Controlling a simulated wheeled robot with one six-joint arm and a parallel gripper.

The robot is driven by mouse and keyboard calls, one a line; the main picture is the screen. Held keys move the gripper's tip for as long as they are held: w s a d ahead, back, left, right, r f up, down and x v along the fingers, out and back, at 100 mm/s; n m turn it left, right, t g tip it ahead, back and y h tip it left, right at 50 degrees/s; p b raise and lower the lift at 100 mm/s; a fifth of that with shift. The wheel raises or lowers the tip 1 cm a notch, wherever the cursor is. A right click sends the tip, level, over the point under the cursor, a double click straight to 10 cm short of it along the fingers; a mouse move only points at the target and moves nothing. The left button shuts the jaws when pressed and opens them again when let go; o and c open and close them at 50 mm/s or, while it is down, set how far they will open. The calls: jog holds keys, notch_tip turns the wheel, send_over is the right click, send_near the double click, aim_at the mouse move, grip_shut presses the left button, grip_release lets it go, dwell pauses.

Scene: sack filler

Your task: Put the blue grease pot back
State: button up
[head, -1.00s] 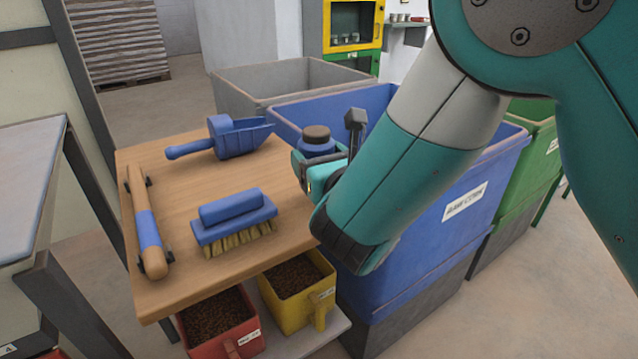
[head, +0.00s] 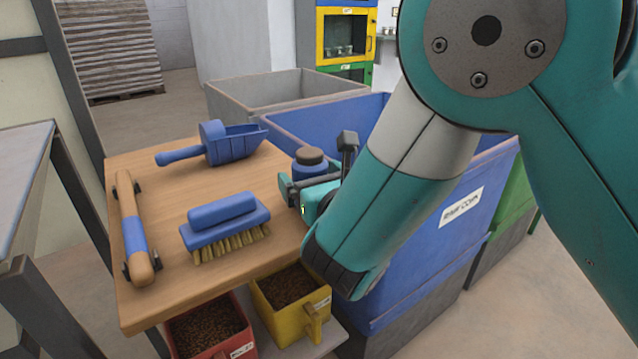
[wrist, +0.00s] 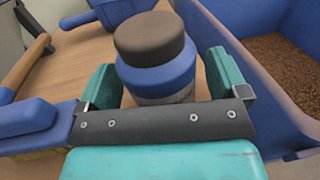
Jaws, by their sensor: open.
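The blue grease pot (head: 308,166) with a dark brown lid stands upright at the right edge of the wooden table top (head: 165,280), beside the blue bin. My gripper (head: 318,172) is open around it, one finger on each side. In the wrist view the pot (wrist: 158,72) sits between the spread fingers of my gripper (wrist: 162,82), with a narrow gap showing on each side. The pot's base is partly hidden by the gripper's dark front bar, so its contact with the table is not fully visible.
On the table lie a blue scoop (head: 222,143), a blue brush (head: 225,225) and a wooden-handled tool (head: 133,230). A blue bin (head: 440,235) stands close on the right. Red (head: 205,335) and yellow (head: 290,298) feed tubs sit below the front edge.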

jog(key=shift+s+b, duration=0.2)
jog(key=shift+b, duration=0.2)
jog(key=b+v, duration=1.1)
jog(key=b, duration=0.1)
jog(key=shift+s+d, duration=0.25)
jog(key=s+d+f+m+g+h, duration=0.2)
jog(key=d+f+m+g+h, duration=0.5)
jog(key=m, duration=1.4)
jog(key=s+d+f+m+g+y, duration=0.1)
jog(key=s+m+g, duration=0.3)
jog(key=s+m, duration=0.2)
jog(key=s+d+f+m+g+y, duration=0.1)
jog(key=s+d+m+g+y, duration=0.1)
jog(key=s+m+g, duration=0.3)
jog(key=s+m, duration=0.2)
jog(key=s, duration=0.2)
jog(key=shift+f+y, duration=0.15)
jog(key=shift+y, duration=0.15)
